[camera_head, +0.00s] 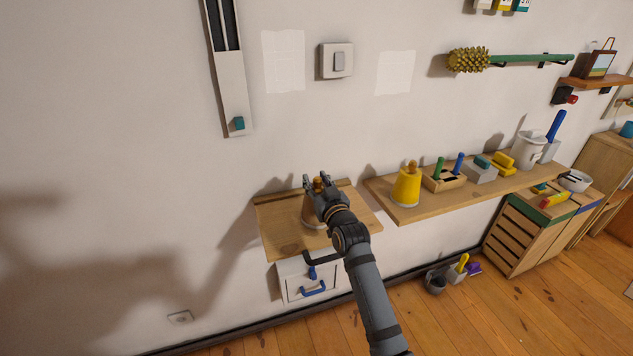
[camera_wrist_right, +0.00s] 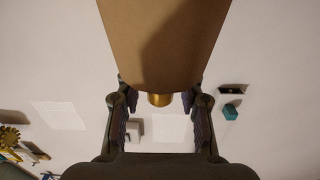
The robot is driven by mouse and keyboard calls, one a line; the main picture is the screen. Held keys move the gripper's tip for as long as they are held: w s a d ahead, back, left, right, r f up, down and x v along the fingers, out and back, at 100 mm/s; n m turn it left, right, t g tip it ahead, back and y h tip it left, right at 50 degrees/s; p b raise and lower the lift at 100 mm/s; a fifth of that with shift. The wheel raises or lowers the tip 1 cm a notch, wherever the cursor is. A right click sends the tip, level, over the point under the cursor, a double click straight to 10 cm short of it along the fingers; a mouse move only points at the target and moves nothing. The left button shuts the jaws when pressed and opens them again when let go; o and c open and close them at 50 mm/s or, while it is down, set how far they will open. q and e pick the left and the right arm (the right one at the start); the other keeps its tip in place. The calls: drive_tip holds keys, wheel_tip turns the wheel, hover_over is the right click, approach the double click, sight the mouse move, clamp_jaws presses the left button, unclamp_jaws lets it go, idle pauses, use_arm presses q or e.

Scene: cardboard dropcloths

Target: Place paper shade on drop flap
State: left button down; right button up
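The paper shade (camera_head: 309,213) is a brown cone with a brass knob on top. It appears upright on the drop flap (camera_head: 280,239), a wooden board against the wall at centre. My right gripper (camera_head: 318,183) is at the top of the shade. In the right wrist view the shade (camera_wrist_right: 165,45) fills the upper middle. Its knob lies between the fingers of my right gripper (camera_wrist_right: 160,106), with visible gaps on both sides. The gripper is open. My arm hides part of the shade and flap. My left gripper is not in view.
A wooden shelf (camera_head: 402,215) to the right holds a yellow cone (camera_head: 407,187), a block with coloured handles (camera_head: 444,177) and several other items. A white box (camera_head: 296,285) with a blue handle hangs below the flap. The flap's left part is clear.

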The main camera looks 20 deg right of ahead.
drive_tip(key=shift+r, duration=0.1)
drive_tip(key=shift+r, duration=0.15)
drive_tip(key=s, duration=1.2)
drive_tip(key=shift+d, duration=0.2)
